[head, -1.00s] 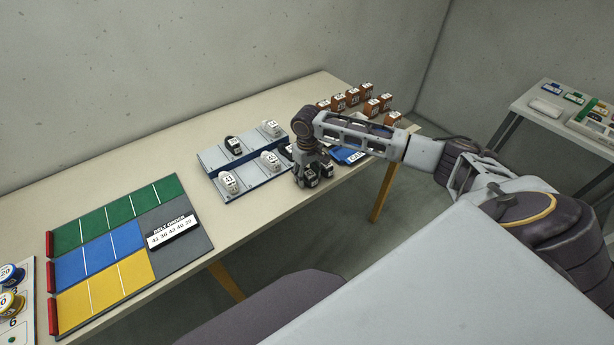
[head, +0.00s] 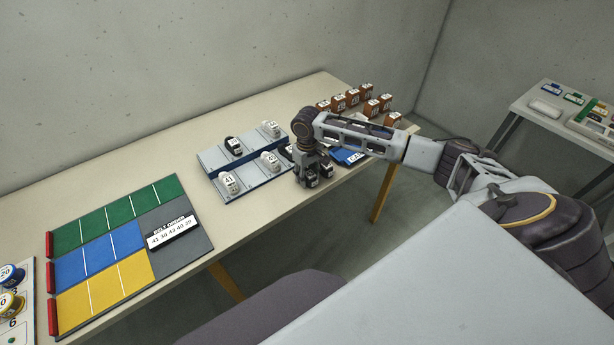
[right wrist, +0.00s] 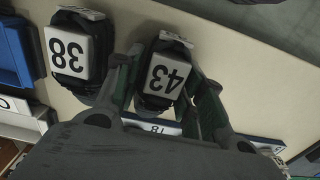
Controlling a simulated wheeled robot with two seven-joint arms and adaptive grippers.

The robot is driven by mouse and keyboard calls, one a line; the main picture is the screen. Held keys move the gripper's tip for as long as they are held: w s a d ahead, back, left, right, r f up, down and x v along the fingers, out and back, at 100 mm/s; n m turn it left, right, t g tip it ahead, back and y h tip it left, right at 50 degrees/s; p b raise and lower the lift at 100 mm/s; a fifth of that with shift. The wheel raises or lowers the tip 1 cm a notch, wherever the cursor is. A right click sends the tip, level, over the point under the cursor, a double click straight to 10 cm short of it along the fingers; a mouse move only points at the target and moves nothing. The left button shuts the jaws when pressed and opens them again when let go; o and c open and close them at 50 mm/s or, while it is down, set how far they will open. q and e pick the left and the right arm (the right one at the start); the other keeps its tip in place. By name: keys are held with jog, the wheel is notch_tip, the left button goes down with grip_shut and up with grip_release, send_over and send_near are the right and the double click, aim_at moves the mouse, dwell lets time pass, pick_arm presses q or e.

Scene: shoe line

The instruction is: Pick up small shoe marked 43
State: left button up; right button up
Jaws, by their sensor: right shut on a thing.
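The small dark shoe marked 43 (right wrist: 163,78) shows in the right wrist view with a white number label on top. My right gripper (right wrist: 163,92) has its two fingers on either side of this shoe and is shut on it. In the head view my right gripper (head: 314,178) points down at the right end of the shoe rack, and it hides the shoe there. A second dark shoe, marked 38 (right wrist: 74,52), stands just left of the gripper in the right wrist view. My left gripper is not in view.
The grey shoe rack (head: 238,193) holds several light and dark shoes, including a white one marked 41 (head: 229,183). A blue tray (head: 349,156) and several orange-brown boxes (head: 352,97) are to the right. A coloured mat (head: 110,245) lies at the left.

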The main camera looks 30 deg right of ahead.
aim_at(307, 171)
jog(key=shift+r, duration=0.1)
jog(key=shift+r, duration=4.95)
